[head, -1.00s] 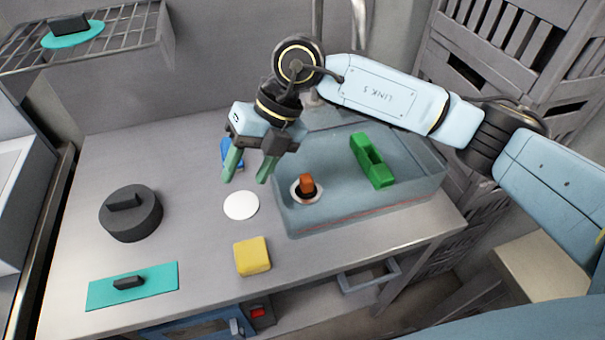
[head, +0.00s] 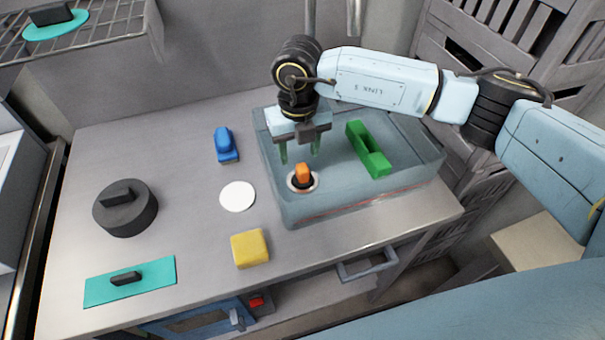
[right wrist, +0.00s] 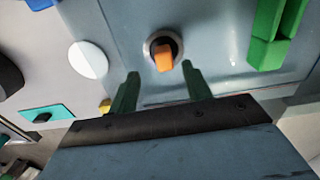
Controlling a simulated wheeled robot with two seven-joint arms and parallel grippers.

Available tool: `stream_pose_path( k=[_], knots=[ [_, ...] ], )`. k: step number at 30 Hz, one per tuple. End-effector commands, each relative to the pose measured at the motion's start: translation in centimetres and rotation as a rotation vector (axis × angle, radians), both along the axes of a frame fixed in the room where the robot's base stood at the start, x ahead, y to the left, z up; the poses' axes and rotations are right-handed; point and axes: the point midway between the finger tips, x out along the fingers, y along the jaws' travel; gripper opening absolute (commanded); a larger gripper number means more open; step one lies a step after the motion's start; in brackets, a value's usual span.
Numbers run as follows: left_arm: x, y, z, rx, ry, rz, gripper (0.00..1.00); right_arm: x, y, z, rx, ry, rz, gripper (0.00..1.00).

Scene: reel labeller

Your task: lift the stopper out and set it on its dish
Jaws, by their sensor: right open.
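The orange stopper (head: 303,173) stands upright in a round, pale-rimmed hole in the blue-grey basin unit (head: 340,205). It also shows in the right wrist view (right wrist: 163,57), beyond the fingertips. A flat white disc (head: 238,196), which looks like the dish, lies on the worktop just left of the basin unit. My right gripper (head: 299,159) is open and empty, its green fingers pointing down above and just behind the stopper. In the right wrist view its fingers (right wrist: 160,75) are apart, with the stopper ahead between their lines. My left gripper is not in view.
A green block-like holder (head: 369,150) lies on the basin unit right of the stopper. A blue object (head: 226,145), a yellow sponge-like block (head: 250,249), a dark lidded pot (head: 126,208) and a teal plate with a handle (head: 152,281) rest on the worktop (head: 190,235).

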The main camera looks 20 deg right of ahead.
Motion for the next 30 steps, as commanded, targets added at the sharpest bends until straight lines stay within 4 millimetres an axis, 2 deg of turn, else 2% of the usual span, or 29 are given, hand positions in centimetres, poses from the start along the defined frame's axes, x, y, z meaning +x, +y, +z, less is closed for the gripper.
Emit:
stream_pose_path(
  k=[3,8,17,28,30],
  knots=[
    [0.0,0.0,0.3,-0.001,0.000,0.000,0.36,-0.4,-0.5,-1.9,-0.001,0.006,0.000,0.49],
    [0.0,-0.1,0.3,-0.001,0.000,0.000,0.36,-0.4,-0.6,-3.9,0.000,0.004,0.000,0.49],
    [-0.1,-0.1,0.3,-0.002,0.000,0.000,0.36,-0.4,-0.6,-4.4,0.000,0.002,0.001,0.49],
    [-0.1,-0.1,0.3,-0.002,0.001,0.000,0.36,-0.4,-0.6,-4.4,0.000,0.002,0.001,0.01],
    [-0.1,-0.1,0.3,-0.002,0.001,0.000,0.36,-0.4,-0.6,-4.4,0.000,0.001,0.001,0.00]
  ],
)
